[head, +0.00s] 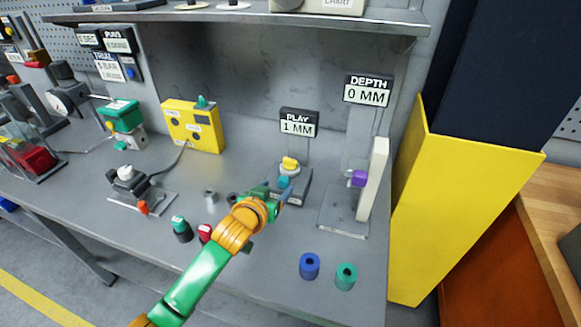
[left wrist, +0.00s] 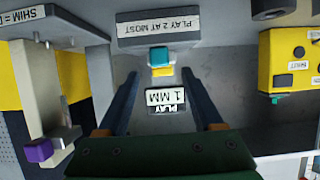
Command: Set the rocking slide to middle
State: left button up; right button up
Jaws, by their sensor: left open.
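The rocking slide is a small grey fixture (head: 302,190) with a yellow cap (head: 290,163) and a teal knob (head: 284,182), below a sign (head: 299,123) reading PLAY 1 MM. My left gripper (head: 277,194) is open beside the teal knob and partly covers the fixture's front. In the left wrist view the open fingers (left wrist: 158,74) point at the teal knob (left wrist: 159,55), which appears just past and between the tips. Contact cannot be told. A grey block (left wrist: 173,28) there reads PLAY 2 AT MOST, upside down. My right gripper is not in view.
A depth stand (head: 345,222) with a purple knob (head: 359,179) and white upright is close on the right. Blue (head: 309,266) and teal (head: 346,276) cylinders stand at the front. A yellow box (head: 194,126) stands back left, and a shelf (head: 250,16) hangs above.

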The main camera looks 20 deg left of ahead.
aim_at(283, 181)
pick_arm(q)
jog(key=shift+w, duration=0.25)
jog(key=shift+w+f, duration=0.2)
jog(key=shift+w, duration=0.3)
jog(key=x, duration=0.3)
jog(key=shift+w+d+f+b, duration=0.1)
jog(key=shift+f+b, duration=0.05)
jog(key=shift+b, duration=0.15)
jog(key=shift+w+f, duration=0.1)
jog(key=shift+w, duration=0.2)
jog(key=shift+s, duration=0.15)
grip_shut()
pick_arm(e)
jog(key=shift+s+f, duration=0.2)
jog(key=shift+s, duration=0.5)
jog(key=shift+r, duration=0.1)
